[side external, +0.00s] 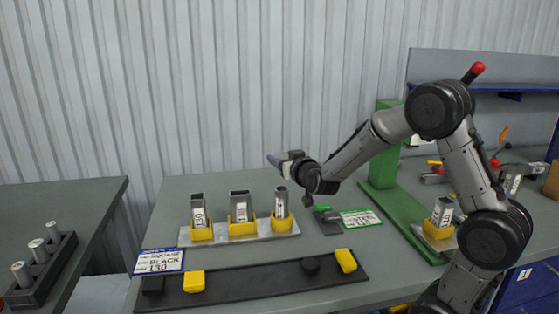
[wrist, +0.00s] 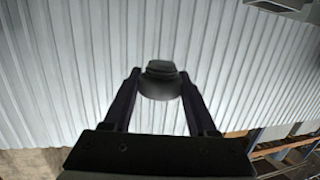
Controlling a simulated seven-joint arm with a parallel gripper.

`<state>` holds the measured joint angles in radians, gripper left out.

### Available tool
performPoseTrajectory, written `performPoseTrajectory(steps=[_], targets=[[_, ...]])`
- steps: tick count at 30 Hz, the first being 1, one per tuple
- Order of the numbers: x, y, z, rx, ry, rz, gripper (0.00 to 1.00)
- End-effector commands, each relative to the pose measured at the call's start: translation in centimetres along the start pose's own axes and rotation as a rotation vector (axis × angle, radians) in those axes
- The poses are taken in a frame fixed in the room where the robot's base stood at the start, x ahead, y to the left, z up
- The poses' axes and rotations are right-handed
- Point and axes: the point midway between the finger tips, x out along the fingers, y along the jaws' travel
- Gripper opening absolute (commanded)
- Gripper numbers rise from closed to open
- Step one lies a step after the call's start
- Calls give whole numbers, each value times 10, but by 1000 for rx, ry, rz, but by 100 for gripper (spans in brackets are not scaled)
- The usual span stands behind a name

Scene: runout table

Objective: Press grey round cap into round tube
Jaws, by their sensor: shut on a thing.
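A dark grey round cap (wrist: 159,88) sits between the fingertips of my gripper (wrist: 160,79) in the wrist view, and the jaws are shut on it. In the side view my gripper (side external: 275,161) points left, level and well above the table. It is just above and slightly left of the round tube (side external: 281,200) in the picture. That tube stands upright in a yellow holder (side external: 282,224), the rightmost of three on a pale plate. The held cap is hard to make out in the side view. The cap and the tube are apart.
A square tube (side external: 198,214) and a rectangular tube (side external: 239,207) stand left of the round tube. A black strip (side external: 252,284) in front bears black and yellow caps. A green press frame (side external: 382,160) with another tube (side external: 442,212) stands right. A tube rack (side external: 50,275) is far left.

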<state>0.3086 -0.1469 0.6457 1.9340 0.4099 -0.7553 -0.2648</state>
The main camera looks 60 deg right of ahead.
Motion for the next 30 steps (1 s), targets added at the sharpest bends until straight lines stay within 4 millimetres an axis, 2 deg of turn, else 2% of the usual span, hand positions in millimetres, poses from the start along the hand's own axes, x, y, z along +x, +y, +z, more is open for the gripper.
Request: performPoseTrajectory(steps=[5, 21, 30], targets=[[1, 0, 6, -2, -1, 0, 5], [7, 0, 49, -1, -1, 0, 5], [8, -1, 57, -1, 1, -1, 5]])
